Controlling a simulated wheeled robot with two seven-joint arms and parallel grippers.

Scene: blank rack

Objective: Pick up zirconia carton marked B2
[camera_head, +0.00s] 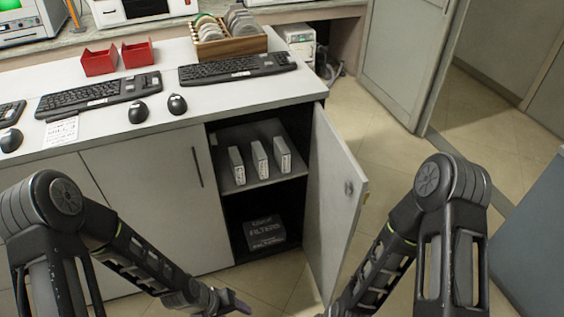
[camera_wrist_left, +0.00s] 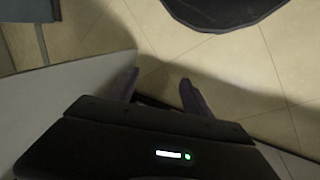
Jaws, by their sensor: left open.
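Three slim white-grey cartons stand upright in a row on the upper shelf of the open cabinet in the head view: a left one (camera_head: 237,166), a middle one (camera_head: 260,159) and a right one (camera_head: 282,154). Their markings are too small to read, so I cannot tell which is B2. My left gripper (camera_head: 238,303) is low in front of the cabinet, below and apart from the cartons. In the left wrist view its two fingers (camera_wrist_left: 158,88) are spread with nothing between them. My right gripper is at the bottom edge of the head view, mostly cut off.
The cabinet door (camera_head: 333,200) stands open on the right side of the shelf (camera_head: 262,180). A dark filters box (camera_head: 264,232) sits in the lower compartment. The counter (camera_head: 170,118) above holds keyboards, mice, red bins and a wooden rack of discs. Floor in front is clear.

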